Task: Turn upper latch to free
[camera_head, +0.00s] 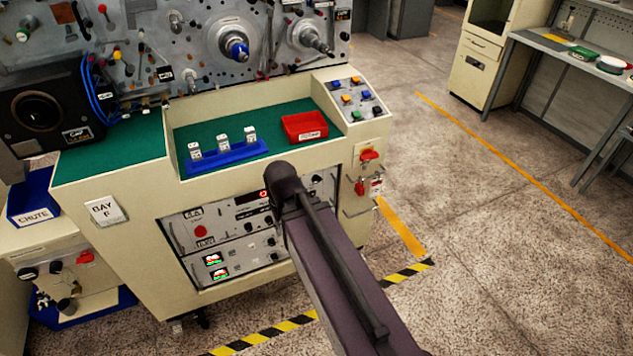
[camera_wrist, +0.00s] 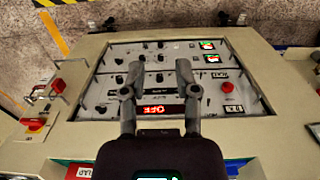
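The upper latch (camera_head: 368,156) is a red handle on the right part of the cream console front, beside a small label. In the wrist view, which sees the console upside down, the upper latch (camera_wrist: 36,125) is at the left edge. A second, lower red latch (camera_head: 362,187) sits below it and also shows in the wrist view (camera_wrist: 58,86). My gripper (camera_wrist: 158,68) is open and empty, with its two fingers apart in front of the control panel, to the side of both latches. In the head view my arm hides the gripper.
The control panel (camera_head: 205,262) has knobs, a red button and small screens. Above it, the green worktop (camera_head: 190,145) holds a blue rack (camera_head: 228,157) and a red tray (camera_head: 304,127). Wire-like handles stick out near the latches. Floor right of the console is open.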

